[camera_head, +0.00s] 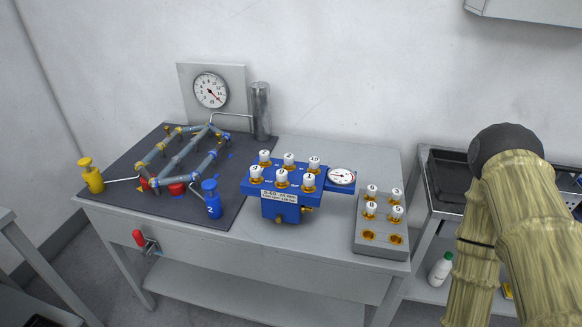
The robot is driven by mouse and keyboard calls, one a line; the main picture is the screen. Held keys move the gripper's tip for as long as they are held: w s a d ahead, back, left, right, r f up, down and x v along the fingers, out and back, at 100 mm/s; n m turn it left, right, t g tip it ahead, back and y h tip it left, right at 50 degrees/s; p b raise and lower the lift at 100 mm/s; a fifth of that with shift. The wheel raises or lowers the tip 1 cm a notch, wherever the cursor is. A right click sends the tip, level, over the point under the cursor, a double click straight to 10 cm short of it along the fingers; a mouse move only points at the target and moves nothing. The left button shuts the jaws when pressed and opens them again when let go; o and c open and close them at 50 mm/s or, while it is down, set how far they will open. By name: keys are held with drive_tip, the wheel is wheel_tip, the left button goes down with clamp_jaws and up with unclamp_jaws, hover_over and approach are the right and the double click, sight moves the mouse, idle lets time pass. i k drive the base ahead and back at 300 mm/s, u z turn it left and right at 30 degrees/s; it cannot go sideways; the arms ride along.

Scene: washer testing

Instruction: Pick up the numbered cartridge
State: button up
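Numbered cartridges with white caps and brass bases stand upright in two holders. The blue block (280,205) holds several in two rows, among them one marked 9 (282,176) and one marked 1 (309,180). The grey rack (382,246) to its right holds several more, among them one marked 8 (370,208) and one marked 5 (397,212). Two brass sockets (368,236) at the rack's front are empty. Some numbers are too small to read. My arm shows at the right, but my gripper is not in view.
The bench has a dark mat (120,168) with a pipe frame (183,155), a yellow bottle (90,175) and a blue bottle (211,198). A gauge panel (212,90) and metal cylinder (261,110) stand behind.

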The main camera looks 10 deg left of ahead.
sight(264, 158)
drive_tip(key=k, duration=0.5)
drive_tip(key=u, duration=2.2)
drive_tip(key=i, duration=1.65)
drive_tip(key=z, duration=2.25)
